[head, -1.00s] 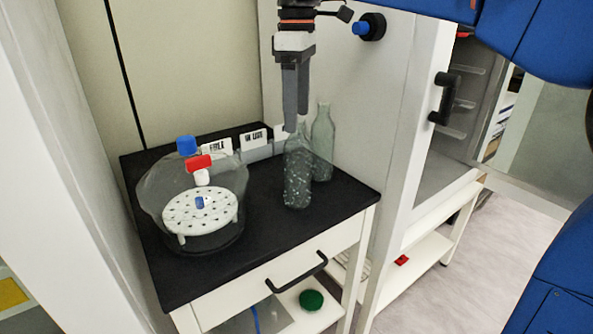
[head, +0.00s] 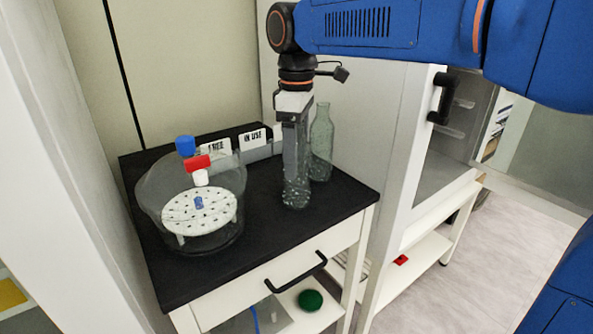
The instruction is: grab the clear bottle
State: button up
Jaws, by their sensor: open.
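Two bottles stand upright on the black table top (head: 258,240). The front bottle (head: 296,193) is see-through with a speckled, droplet-like surface. The rear bottle (head: 321,145) is see-through, pale greenish and smooth, just behind and to the right. My gripper (head: 296,172) points straight down over the front bottle, its fingers level with the bottle's neck and upper body and overlapping it in the picture. The gripper is open. The fingers hide the front bottle's neck. I cannot tell whether they touch the glass.
A clear round vessel (head: 150,190) with a white perforated plate and a blue and red valve stands at the left. Card holders marked FREE (head: 217,148) and IN USE (head: 253,138) are at the back. A white cabinet frame (head: 398,150) rises close on the right.

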jog(key=c, duration=1.3)
